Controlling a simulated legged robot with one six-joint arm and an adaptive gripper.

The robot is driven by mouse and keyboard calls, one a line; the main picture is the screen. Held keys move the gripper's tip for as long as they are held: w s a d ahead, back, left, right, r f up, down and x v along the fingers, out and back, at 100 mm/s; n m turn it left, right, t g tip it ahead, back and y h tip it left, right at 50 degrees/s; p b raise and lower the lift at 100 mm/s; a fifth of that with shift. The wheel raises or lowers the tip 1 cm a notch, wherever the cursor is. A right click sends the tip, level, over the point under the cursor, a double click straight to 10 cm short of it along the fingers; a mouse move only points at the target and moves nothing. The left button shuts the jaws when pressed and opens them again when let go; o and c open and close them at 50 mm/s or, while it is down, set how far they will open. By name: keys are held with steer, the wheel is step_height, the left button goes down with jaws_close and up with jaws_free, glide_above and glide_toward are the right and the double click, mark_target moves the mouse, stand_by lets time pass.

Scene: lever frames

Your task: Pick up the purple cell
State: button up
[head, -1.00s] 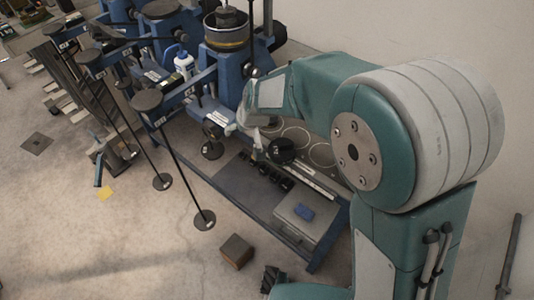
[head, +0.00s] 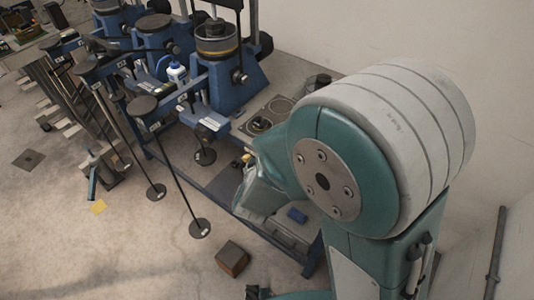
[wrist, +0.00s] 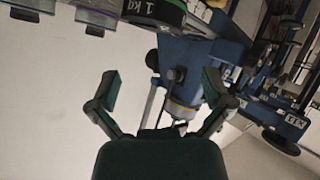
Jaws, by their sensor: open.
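No purple cell can be made out for certain in the head view. In the wrist view, a dark round weight marked "1 kg" (wrist: 155,10) is cut off by the top edge, with a faint purple tint beside it. My gripper (wrist: 160,85) is open and empty in the wrist view, its two fingers spread wide with nothing between them. The weight is beyond the fingertips, apart from them. In the head view my arm's lower end is over the bench's front side and largely hides the gripper.
The blue-framed bench (head: 225,190) carries lever machines with round black pans (head: 141,106). A black disc (head: 258,123) lies on the circle-marked plate. A grey case (head: 290,232) with a small blue item (head: 297,214) is near my arm. A brown block (head: 232,258) lies on the floor.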

steer(key=shift+x, duration=4.55)
steer(key=shift+s+a+f, duration=0.1)
steer(key=shift+s+f, duration=0.1)
steer(key=shift+f, duration=0.05)
jaws_close()
